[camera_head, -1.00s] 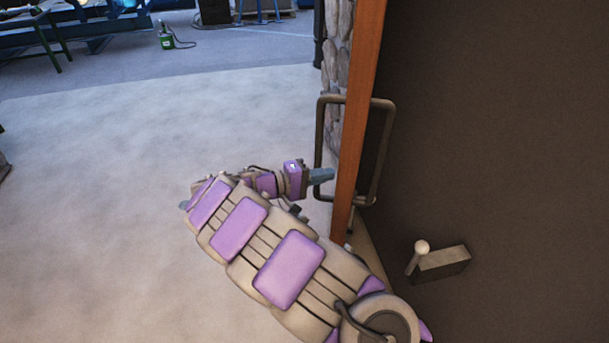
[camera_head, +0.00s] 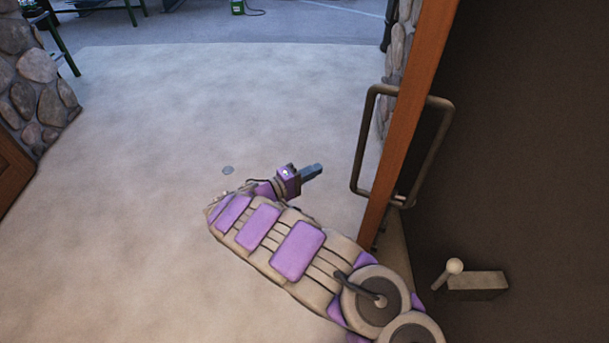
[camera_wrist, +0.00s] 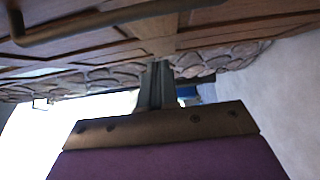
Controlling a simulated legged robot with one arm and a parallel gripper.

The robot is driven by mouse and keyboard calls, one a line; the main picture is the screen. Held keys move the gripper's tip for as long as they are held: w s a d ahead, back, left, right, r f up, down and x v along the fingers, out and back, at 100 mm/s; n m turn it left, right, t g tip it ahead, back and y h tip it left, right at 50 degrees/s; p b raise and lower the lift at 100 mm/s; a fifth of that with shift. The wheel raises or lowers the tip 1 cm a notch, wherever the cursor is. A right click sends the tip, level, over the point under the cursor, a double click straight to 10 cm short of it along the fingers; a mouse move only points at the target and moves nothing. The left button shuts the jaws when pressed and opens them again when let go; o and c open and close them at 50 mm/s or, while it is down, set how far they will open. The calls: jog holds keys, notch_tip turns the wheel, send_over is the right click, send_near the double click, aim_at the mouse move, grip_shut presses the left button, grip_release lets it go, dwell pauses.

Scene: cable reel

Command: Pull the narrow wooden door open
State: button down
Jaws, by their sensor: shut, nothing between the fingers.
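The narrow wooden door (camera_head: 408,130) shows edge-on at the right of the head view, an orange-brown strip swung open beside a dark surface. A bar handle (camera_head: 361,140) stands out from its left side, and another bar shows on its right side. In the wrist view the door's panelled face (camera_wrist: 150,30) and the handle bar (camera_wrist: 100,18) cross the top. My gripper (camera_head: 318,169) is shut and empty, to the left of the handle and apart from it. Its closed fingers also show in the wrist view (camera_wrist: 158,85).
A stone wall with a wooden panel (camera_head: 30,90) stands at the left. A small lever on a block (camera_head: 477,284) sits at the lower right. The pale floor (camera_head: 200,110) between the stone wall and the door is clear. A green object (camera_head: 237,7) stands far back.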

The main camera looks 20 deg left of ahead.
jog(key=w+d+b, duration=0.1)
jog(key=w+d, duration=0.3)
jog(key=d, duration=0.3)
jog(key=shift+d+r, duration=0.15)
jog(key=shift+d, duration=0.4)
